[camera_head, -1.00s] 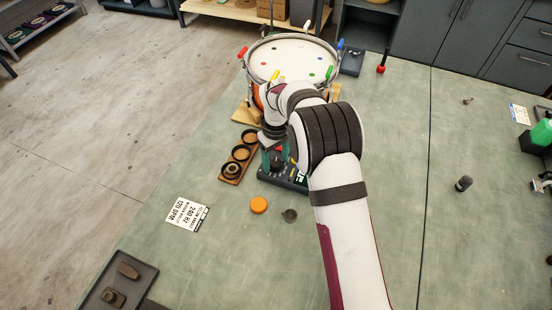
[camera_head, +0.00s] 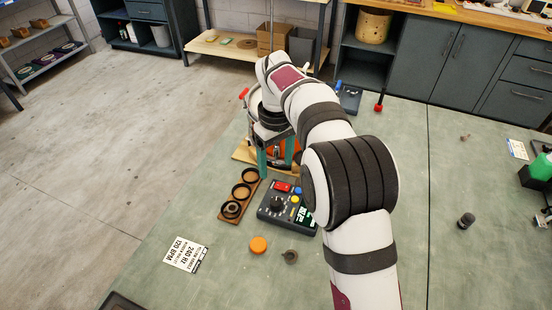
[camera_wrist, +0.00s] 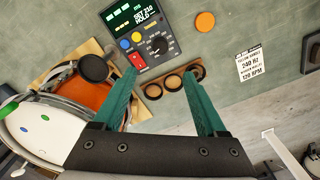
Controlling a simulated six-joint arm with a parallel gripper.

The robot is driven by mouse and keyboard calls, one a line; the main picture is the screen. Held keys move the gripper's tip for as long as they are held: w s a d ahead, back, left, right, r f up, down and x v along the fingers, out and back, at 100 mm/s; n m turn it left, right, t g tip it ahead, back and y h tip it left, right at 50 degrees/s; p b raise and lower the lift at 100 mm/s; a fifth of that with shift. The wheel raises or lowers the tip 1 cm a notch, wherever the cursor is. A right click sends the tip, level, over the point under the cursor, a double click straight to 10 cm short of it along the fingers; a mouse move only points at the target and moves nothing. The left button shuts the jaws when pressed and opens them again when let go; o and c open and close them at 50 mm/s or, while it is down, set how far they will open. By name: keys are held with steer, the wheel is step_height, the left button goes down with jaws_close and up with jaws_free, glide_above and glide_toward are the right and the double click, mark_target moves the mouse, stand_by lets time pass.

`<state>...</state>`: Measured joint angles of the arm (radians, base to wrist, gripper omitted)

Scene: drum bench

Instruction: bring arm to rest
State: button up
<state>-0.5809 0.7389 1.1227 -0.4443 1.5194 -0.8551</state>
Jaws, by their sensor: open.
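My gripper (camera_head: 276,168) has two teal fingers, spread apart with nothing between them. It hangs in front of the drum (camera_head: 254,102), which my arm largely covers in the head view. In the wrist view the gripper (camera_wrist: 160,73) points toward the bench, with its fingertips near the control box (camera_wrist: 145,30) and the ring board (camera_wrist: 170,84). The control box (camera_head: 284,206) has coloured buttons, a black knob and a lit display with "HOLD" on it. My upper arm crosses the right middle of the head view.
The ring board (camera_head: 238,202) holds black rings beside the box. An orange disc (camera_head: 258,244), a small dark round part (camera_head: 290,257) and a printed card (camera_head: 186,254) lie in front. A dark cylinder (camera_head: 466,220) and a green container (camera_head: 538,170) stand right. Bench between is mostly clear.

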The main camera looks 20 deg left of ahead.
steer(key=shift+r, duration=0.5)
